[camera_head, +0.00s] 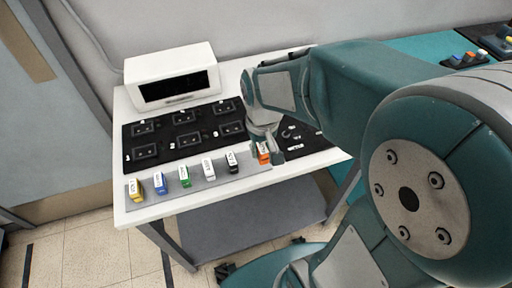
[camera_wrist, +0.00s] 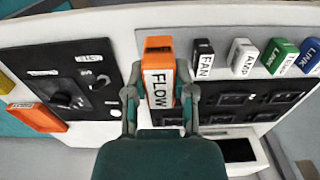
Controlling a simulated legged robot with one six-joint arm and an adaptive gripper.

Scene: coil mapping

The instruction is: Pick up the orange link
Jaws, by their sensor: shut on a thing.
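The orange link (camera_wrist: 159,62), a small block with a white label reading FLOW, is between the two fingers of my gripper (camera_wrist: 160,97) in the wrist view. The fingers are shut on its sides. In the head view the orange link (camera_head: 263,153) shows at the right end of the row of links, partly behind my gripper (camera_head: 268,147). Whether its base touches the grey strip (camera_head: 222,179) cannot be told.
The black link (camera_head: 231,162) stands just left of the orange one, then white, green, blue and yellow links. Behind them is a black panel (camera_head: 165,133) with several sockets. A white box (camera_head: 172,66) with a dark screen stands at the back. An orange object (camera_wrist: 36,117) lies left in the wrist view.

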